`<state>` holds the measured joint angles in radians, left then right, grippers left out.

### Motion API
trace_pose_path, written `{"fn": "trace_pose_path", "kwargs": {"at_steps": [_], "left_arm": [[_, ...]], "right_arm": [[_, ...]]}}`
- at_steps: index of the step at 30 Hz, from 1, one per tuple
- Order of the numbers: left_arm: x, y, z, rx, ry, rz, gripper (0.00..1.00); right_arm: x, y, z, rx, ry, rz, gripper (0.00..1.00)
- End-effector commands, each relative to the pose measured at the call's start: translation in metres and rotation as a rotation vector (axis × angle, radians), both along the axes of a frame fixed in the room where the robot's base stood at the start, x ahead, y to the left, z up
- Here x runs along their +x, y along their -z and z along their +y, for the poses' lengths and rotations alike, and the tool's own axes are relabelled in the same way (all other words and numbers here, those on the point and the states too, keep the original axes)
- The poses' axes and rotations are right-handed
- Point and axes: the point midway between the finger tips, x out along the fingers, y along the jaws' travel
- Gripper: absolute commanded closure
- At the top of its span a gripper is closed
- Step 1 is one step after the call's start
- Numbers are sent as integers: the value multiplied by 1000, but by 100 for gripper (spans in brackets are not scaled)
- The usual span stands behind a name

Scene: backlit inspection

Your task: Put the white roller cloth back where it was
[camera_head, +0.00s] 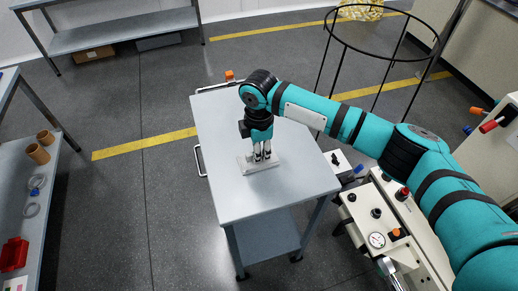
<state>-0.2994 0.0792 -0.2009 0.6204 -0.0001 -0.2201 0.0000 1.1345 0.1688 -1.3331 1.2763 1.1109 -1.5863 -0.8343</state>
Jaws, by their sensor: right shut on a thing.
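The white roller cloth (249,168) is a small pale, flat-looking piece low over the top of a grey cart (225,202). My right gripper (262,157) points straight down at it and is shut on it. The fingers hide part of the cloth. I cannot tell whether the cloth touches the cart top or hangs just above it. My left gripper is not in view.
The cart top around the cloth is bare. A cream machine (375,215) with knobs and a gauge stands close on the right. A black hoop frame (345,45) stands behind. A shelf (45,205) on the left holds brown cylinders (38,153) and a red bin (14,254).

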Motion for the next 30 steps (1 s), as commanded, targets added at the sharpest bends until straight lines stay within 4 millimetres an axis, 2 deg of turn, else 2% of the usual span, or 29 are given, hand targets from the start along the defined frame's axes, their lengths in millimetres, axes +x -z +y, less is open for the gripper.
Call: {"fn": "trace_pose_path", "kwargs": {"at_steps": [2,3,8,17,20,23,30], "left_arm": [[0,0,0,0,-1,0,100],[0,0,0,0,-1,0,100],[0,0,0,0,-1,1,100],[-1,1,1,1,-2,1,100],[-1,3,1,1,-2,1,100],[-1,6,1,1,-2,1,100],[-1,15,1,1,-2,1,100]], "right_arm": [[0,0,0,0,0,0,100],[0,1,0,0,0,0,83],[0,0,0,0,0,0,62],[0,-1,0,0,0,0,61],[0,-8,0,1,0,-1,61],[1,-24,0,1,-1,-3,61],[0,-76,0,1,-1,-4,61]]}}
